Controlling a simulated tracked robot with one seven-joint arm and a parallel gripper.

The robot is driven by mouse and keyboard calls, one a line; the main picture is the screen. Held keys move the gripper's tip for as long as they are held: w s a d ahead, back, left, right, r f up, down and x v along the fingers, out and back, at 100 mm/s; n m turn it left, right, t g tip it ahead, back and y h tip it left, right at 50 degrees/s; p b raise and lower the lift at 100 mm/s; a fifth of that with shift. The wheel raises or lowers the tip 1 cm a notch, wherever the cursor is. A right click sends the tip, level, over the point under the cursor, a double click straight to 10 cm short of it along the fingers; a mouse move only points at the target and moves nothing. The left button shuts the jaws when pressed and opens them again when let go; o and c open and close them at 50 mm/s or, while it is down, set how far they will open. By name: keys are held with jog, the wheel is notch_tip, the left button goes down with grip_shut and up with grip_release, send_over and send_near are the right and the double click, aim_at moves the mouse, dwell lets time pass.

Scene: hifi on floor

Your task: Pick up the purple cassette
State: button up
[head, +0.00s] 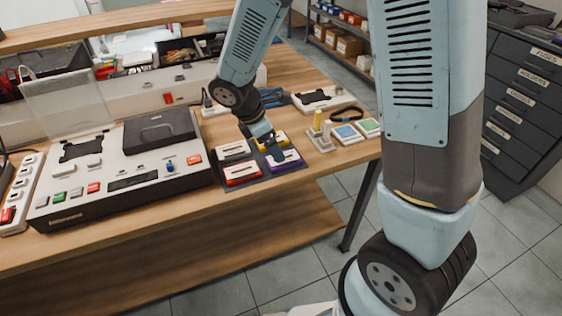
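The purple cassette (287,163) lies at the front right of a dark mat (222,178) on the wooden bench. It has a pale label on top. My gripper (274,153) points down at its back left part, very close above it or touching it; I cannot tell which. The fingertips are small and dark here, so I cannot tell whether they are open or shut. A yellow cassette (281,135) lies just behind, partly hidden by my gripper. A red cassette (243,174) and a white-grey cassette (233,150) lie to the left on the same mat.
A large white console (120,179) with buttons and a black lid stands left of the mat. A small stand with pegs (320,137) and blue and green pads (347,133) are to the right. The bench's front edge (190,218) is close to the mat.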

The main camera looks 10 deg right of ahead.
aim_at(293, 159)
jog(key=shift+x, duration=1.25)
jog(key=shift+w+x, duration=0.25)
jog(key=shift+x, duration=1.05)
jog(key=shift+w+x, duration=0.2)
jog(key=shift+x, duration=1.1)
jog(key=shift+d, duration=0.1)
jog(key=shift+c, duration=0.3)
jog(key=c, duration=1.1)
jog(key=shift+r, duration=0.15)
